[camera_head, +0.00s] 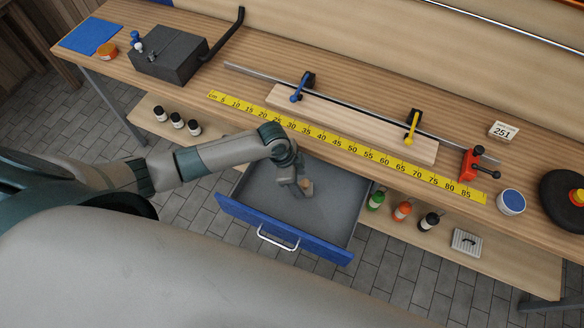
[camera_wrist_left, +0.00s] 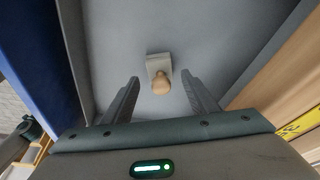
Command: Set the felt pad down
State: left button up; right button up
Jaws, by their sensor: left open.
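A small light-grey pad with a round wooden knob, which looks like the felt pad (camera_wrist_left: 157,63), sits on the floor of the open drawer (camera_head: 345,208). In the head view only a bit of it shows, partly hidden by my left gripper (camera_head: 302,184). My left gripper reaches down into the drawer. In the left wrist view its two fingers (camera_wrist_left: 161,78) are open and apart, with the wooden knob between the tips in the picture. I see a gap on both sides of the knob. Whether the tips are level with it I cannot tell. My right gripper is not in view.
The drawer has a blue front (camera_head: 283,229) and is otherwise bare. The bench edge lies just behind it. A blue mat (camera_head: 90,36), a dark block (camera_head: 168,53), a yellow ruler (camera_head: 345,147) and a clamped board (camera_head: 350,124) lie on the bench. Bottles (camera_head: 402,210) stand on the lower shelf.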

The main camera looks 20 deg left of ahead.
pick_arm(q)
jog(key=w+b+v, duration=0.1)
jog(key=v, duration=0.7)
jog(key=shift+s+r, duration=0.35)
jog(key=shift+s, duration=0.2)
jog(key=shift+a, duration=0.1)
